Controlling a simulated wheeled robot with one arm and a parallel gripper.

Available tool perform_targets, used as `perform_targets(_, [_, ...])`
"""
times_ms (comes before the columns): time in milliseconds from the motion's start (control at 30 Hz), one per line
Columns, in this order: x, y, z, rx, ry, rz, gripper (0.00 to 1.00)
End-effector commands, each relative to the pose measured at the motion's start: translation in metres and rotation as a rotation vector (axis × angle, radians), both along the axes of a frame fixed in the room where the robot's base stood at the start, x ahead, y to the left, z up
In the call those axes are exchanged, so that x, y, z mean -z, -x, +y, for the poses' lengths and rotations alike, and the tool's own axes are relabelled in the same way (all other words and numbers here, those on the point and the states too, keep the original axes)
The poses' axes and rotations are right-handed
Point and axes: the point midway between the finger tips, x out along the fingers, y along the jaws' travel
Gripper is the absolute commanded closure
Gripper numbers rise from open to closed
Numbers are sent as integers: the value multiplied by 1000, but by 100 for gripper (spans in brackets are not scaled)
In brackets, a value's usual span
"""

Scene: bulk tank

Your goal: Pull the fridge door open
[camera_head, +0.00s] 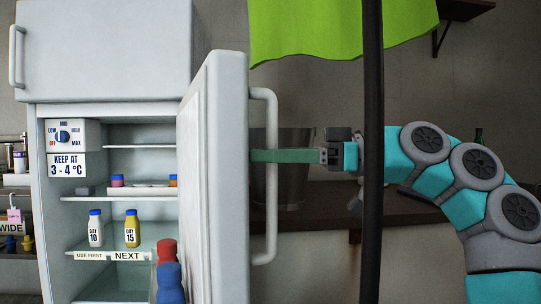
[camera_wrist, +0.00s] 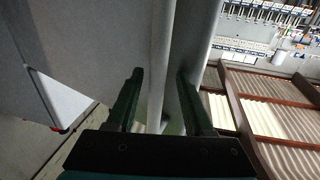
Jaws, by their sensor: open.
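The fridge door (camera_head: 212,180) stands open, swung out to the right of the white fridge (camera_head: 42,200), and its shelves show. The door's vertical handle (camera_head: 271,215) is on its outer face; in the wrist view it shows as a pale bar (camera_wrist: 162,60). My gripper (camera_head: 257,156) reaches in from the right at the upper part of the handle, its green fingers crossing it. In the wrist view my gripper (camera_wrist: 162,85) is open, with one finger on each side of the bar. Whether either finger touches it I cannot tell.
A dark vertical pole (camera_head: 372,120) stands in front of my arm. A grey metal bucket (camera_head: 296,185) is behind the handle on a dark counter (camera_head: 405,212). Bottles (camera_head: 95,230) stand inside the fridge. A green cloth (camera_head: 330,30) hangs above.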

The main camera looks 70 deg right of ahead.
Motion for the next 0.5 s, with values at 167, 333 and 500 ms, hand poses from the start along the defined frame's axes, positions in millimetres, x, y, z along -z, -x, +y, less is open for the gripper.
perform_targets(167, [-1,1,-1,1,-1,-1,48])
perform_targets(333, [-2,14,-5,2,-3,-2,48])
perform_targets(500, [-2,38,-11,1,-2,-1,48])
